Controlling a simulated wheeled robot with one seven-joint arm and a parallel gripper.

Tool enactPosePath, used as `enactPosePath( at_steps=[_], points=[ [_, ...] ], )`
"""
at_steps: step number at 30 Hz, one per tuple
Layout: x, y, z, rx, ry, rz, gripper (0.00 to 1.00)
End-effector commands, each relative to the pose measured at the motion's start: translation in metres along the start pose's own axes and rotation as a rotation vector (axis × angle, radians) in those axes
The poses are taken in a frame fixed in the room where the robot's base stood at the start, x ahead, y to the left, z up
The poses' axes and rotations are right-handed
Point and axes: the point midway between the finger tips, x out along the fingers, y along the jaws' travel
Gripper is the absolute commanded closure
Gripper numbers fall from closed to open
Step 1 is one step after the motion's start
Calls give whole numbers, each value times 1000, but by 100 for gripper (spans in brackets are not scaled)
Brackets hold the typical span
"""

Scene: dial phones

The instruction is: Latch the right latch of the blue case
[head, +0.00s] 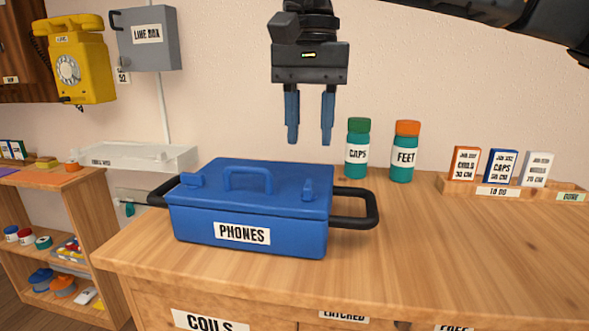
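The blue case (200,222), labelled PHONES, stands closed on the wooden counter, with a blue handle (248,172) on its lid. The right latch (307,188) is a small blue piece near the right end of the lid, with a part standing up. The left latch (191,180) is near the left end and looks lower and longer. I cannot tell how either one engages. My gripper (309,138) points down above and behind the right part of the case. Its two blue fingers are apart with nothing between them, and it touches nothing.
Black side handles (374,208) stick out from the case ends. Two green bottles, CAPS (358,150) and FEET (404,152), stand behind it on the right. A tray (460,187) of small boxes is at far right. The counter's right front is clear.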

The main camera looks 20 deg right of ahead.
Motion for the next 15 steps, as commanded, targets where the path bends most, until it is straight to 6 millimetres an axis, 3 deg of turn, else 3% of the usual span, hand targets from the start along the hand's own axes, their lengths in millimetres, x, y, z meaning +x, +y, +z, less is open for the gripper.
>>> enactPosePath(
  at_steps=[5,15],
  points=[
    [10,1,-1,0,2,4,62],
    [60,1,0,-1,0,2,62]
  ],
)
